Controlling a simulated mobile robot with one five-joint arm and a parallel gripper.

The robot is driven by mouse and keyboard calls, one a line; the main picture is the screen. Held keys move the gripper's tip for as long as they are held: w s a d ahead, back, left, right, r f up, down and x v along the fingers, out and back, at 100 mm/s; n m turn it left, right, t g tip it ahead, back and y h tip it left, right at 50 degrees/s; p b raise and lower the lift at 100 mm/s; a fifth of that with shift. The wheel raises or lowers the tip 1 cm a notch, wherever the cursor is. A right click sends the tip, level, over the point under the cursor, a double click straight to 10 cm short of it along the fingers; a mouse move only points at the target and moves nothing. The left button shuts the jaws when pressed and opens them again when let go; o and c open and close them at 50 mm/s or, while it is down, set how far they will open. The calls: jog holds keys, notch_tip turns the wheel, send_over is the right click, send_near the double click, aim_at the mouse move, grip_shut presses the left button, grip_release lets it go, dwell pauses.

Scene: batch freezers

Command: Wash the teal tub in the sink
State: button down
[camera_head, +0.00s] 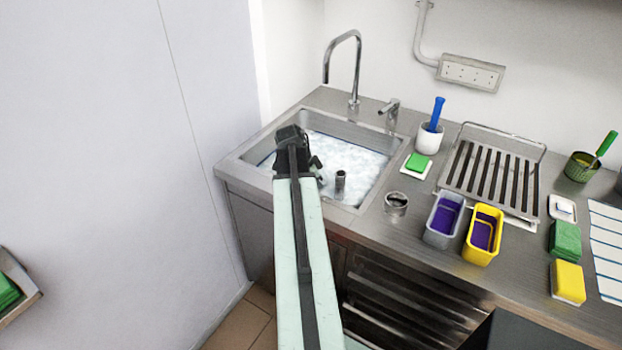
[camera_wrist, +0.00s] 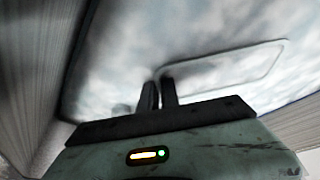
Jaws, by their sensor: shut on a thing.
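The sink (camera_head: 358,202) is full of white, foamy water, with a tall curved tap behind it. My gripper (camera_wrist: 160,92) is down in the sink, its two dark fingers close together. They are shut on the near left end of a tub's rim. The tub (camera_wrist: 225,87) shows in the wrist view only as a pale rounded rectangular outline, sunk in the suds. Its teal colour cannot be made out there. In the head view my arm covers the fingertips and I cannot see the tub.
A grey tub (camera_head: 443,219) and a yellow tub (camera_head: 481,234), both purple inside, stand on the counter right of the sink. Behind them is a slatted drying rack (camera_head: 492,170). A green sponge (camera_head: 418,162) lies by the sink's right edge. A tall pale panel stands at left.

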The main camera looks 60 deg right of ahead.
jog(key=shift+a, duration=0.75)
jog(key=shift+d, duration=2.05)
jog(key=shift+a, duration=2.05)
jog(key=shift+d, duration=2.05)
notch_tip(320, 180, up, 18)
jog(key=p, duration=1.7)
jog(key=shift+f, duration=0.25)
jog(key=shift+p, duration=0.3)
